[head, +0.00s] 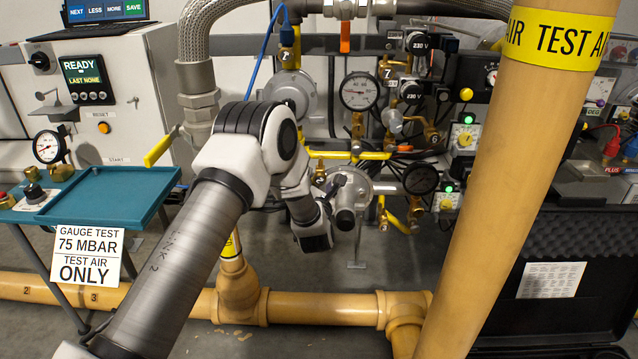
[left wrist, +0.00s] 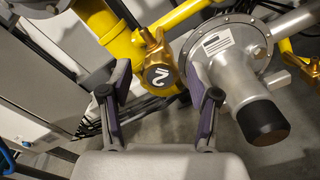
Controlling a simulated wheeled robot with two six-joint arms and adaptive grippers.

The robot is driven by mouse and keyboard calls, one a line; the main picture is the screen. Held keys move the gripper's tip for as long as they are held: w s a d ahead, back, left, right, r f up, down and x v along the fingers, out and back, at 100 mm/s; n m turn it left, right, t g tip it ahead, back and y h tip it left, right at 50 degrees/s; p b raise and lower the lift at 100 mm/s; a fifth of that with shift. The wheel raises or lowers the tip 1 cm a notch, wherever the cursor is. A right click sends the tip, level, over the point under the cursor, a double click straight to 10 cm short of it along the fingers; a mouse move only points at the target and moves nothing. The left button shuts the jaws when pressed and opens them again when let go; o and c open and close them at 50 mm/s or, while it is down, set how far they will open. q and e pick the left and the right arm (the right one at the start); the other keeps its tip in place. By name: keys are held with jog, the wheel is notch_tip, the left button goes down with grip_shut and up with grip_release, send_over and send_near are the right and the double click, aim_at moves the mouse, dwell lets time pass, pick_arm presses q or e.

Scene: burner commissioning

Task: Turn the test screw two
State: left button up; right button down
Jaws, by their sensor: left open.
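A brass fitting with a dark round end marked 2 (left wrist: 158,74) sits on yellow pipe in the left wrist view; I take it for test screw two. My left gripper (left wrist: 160,97) is open, its two dark fingers on either side of this end in the picture. I see no clear contact, and the depth gap is hard to judge. In the head view my left wrist hangs in front of the pipework and its fingers are mostly hidden. My right gripper is not in view.
A grey regulator (left wrist: 228,50) with a black-ended cylinder (left wrist: 262,122) stands close beside the right finger. Yellow pipe (left wrist: 195,15) runs above. In the head view a thick tan pipe (head: 510,180) stands at right and a teal tray (head: 110,197) is at left.

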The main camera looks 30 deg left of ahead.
pick_arm(q)
jog(key=v, duration=1.2)
